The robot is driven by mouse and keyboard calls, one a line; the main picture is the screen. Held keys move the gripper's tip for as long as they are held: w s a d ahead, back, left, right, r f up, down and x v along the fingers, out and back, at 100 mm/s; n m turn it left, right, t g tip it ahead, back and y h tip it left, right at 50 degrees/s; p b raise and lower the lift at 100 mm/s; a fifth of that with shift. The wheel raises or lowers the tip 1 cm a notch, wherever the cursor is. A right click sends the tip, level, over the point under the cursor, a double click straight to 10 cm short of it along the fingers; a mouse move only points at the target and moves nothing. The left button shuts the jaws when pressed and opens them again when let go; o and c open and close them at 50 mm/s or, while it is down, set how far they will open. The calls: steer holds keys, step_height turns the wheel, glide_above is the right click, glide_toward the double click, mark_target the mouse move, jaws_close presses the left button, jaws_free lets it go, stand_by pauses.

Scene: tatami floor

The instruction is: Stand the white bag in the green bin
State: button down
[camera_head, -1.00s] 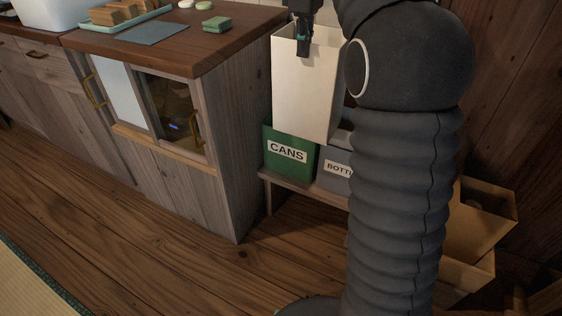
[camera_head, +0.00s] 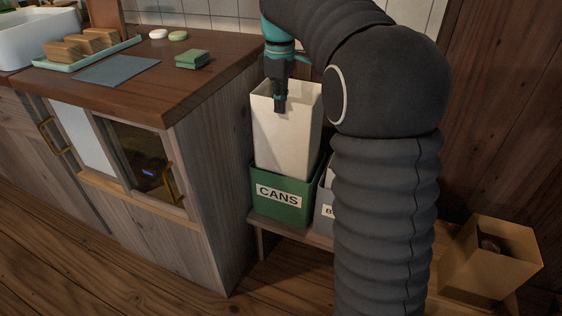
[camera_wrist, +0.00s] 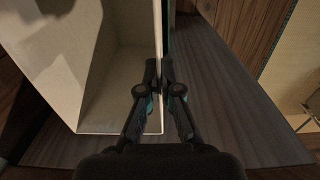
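The white bag (camera_head: 285,140) is a tall, open-topped, upright bag. In the head view its lower end is hidden behind the front wall of the green bin (camera_head: 298,210), labelled CANS, so it stands partly inside that bin. Whether its bottom touches the bin floor is hidden. My gripper (camera_head: 280,106) points down at the bag's top rim. In the wrist view the fingers (camera_wrist: 160,78) are closed on one wall of the bag (camera_wrist: 120,70), and its open inside shows to the left.
A grey bin (camera_head: 325,212) stands right beside the green bin on a low wooden bench (camera_head: 262,222), partly hidden by my arm. The wooden cabinet (camera_head: 215,150) is close on the left. A cardboard box (camera_head: 490,260) sits at lower right.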

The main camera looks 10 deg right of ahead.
mark_target(281, 157)
step_height(281, 157, down, 17)
steer(key=shift+f+b, duration=0.1)
steer(key=shift+b, duration=0.95)
steer(key=c, duration=1.8)
jaws_free()
steer(key=shift+f, duration=0.15)
steer(key=o, duration=0.5)
